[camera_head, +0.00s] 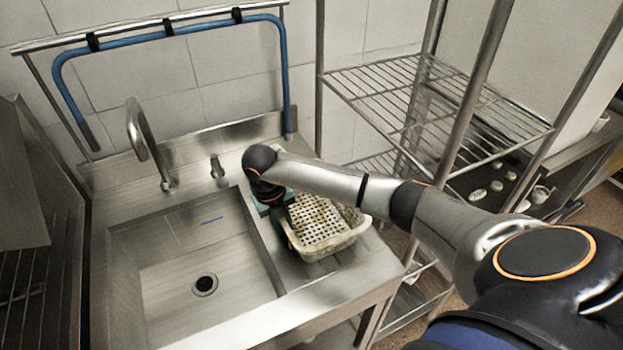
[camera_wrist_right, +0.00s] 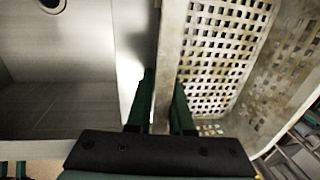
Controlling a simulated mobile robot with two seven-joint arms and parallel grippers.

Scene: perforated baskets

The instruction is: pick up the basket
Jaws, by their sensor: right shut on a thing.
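The basket (camera_head: 322,222) is off-white, stained and perforated. It sits on the steel counter to the right of the sink basin. My right gripper (camera_head: 284,215) reaches down at the basket's left side. In the right wrist view, the dark green fingers (camera_wrist_right: 164,95) stand on either side of the basket's wall (camera_wrist_right: 168,60) and are shut on it. The perforated inside of the basket (camera_wrist_right: 218,50) shows to the right of the fingers. My left gripper is not in view.
The empty sink basin (camera_head: 165,285) with its drain (camera_head: 205,285) lies left of the basket. A curved faucet (camera_head: 140,140) and a small tap (camera_head: 218,170) stand behind it. A wire shelf rack (camera_head: 435,100) stands at the right, close to my right arm.

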